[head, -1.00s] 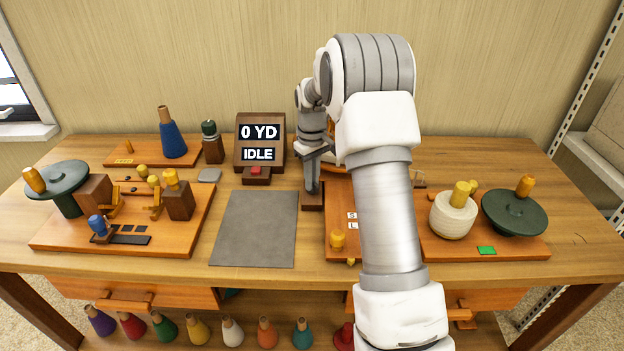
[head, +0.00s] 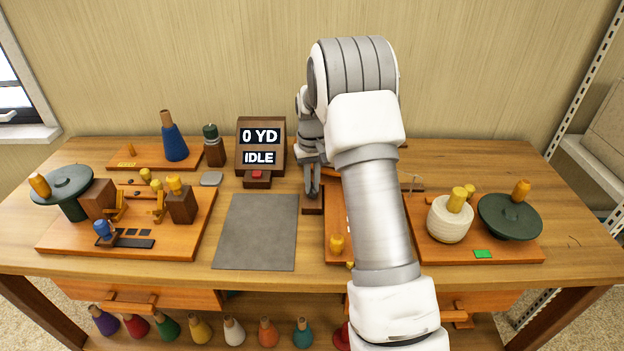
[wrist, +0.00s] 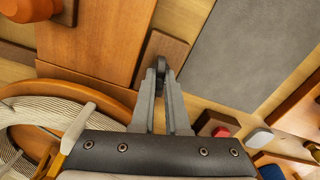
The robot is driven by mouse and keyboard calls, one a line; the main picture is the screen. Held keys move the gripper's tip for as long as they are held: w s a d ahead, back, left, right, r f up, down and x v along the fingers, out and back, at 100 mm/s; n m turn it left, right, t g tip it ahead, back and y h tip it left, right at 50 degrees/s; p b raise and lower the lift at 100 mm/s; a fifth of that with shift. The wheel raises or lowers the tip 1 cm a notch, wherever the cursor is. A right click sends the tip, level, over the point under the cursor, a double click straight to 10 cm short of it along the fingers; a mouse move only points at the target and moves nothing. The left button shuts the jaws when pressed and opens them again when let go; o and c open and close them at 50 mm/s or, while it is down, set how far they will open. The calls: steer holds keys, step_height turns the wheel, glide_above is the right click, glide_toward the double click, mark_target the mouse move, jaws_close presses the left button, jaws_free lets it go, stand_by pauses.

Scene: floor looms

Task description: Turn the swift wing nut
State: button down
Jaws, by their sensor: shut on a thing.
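My gripper (head: 313,195) is shut on a small dark piece, which looks like the swift wing nut (wrist: 161,64). The piece stands over a small brown wooden block (wrist: 172,46), and the fingertips hide much of it. In the head view the brown block (head: 313,208) shows just below the fingertips, right of the grey mat. A wooden ring with cream yarn (wrist: 45,112), likely the swift, lies left of the fingers in the wrist view. In the head view my arm hides most of it.
The grey mat (head: 257,230) left of the block is clear. A display reading 0 YD and IDLE (head: 260,147) with a red button (head: 257,174) stands behind it. A winder board (head: 75,238) is at left. A cream yarn ball (head: 450,220) and green disc (head: 510,216) are at right.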

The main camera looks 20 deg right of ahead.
steer(key=m+p, duration=0.2)
steer(key=m, duration=0.3)
steer(key=shift+r+m, duration=0.15)
steer(key=shift+m, duration=0.25)
steer(key=m+p, duration=0.2)
steer(key=m, duration=0.3)
steer(key=m+p, duration=0.2)
steer(key=m, duration=0.3)
steer(key=shift+m, duration=0.4)
steer(key=shift+m+p, duration=1)
steer(key=shift+m, duration=1.3)
steer(key=c, duration=0.9)
jaws_free()
